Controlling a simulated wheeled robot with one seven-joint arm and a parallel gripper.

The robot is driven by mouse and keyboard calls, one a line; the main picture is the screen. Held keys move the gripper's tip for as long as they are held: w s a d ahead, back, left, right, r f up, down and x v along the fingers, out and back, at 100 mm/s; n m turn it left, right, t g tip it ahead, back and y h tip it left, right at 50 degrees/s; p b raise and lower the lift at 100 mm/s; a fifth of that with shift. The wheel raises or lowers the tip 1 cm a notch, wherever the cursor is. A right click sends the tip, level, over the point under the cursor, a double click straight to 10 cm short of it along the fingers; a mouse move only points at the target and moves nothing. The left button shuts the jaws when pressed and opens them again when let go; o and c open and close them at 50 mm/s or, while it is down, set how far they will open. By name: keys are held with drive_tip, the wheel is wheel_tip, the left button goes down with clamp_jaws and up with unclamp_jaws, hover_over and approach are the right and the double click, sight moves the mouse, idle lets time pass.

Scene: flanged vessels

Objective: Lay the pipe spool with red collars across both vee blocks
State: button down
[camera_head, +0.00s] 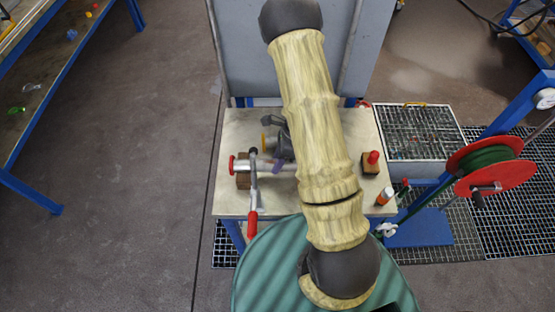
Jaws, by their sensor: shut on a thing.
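The pipe spool (270,167) is a silvery pipe with a red collar at its left end, lying roughly left to right above the pale worktop. Its right part is hidden behind my arm.
A tool with a red grip (252,222) crosses in front of the pipe's left end. An orange-and-white bottle (384,196) stands at the table's right edge. A grey tray (420,135) and a red hose reel (488,165) are further right. The front left worktop (228,205) is bare.

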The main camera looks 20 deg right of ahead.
drive_tip(key=c, duration=0.8)
unclamp_jaws()
drive_tip(key=shift+c, duration=0.2)
drive_tip(key=shift+s, duration=0.1)
drive_tip(key=shift+d+r, duration=0.2)
drive_tip(key=shift+r, duration=0.05)
drive_tip(key=v, duration=1.6)
drive_tip(key=shift+r, duration=0.35)
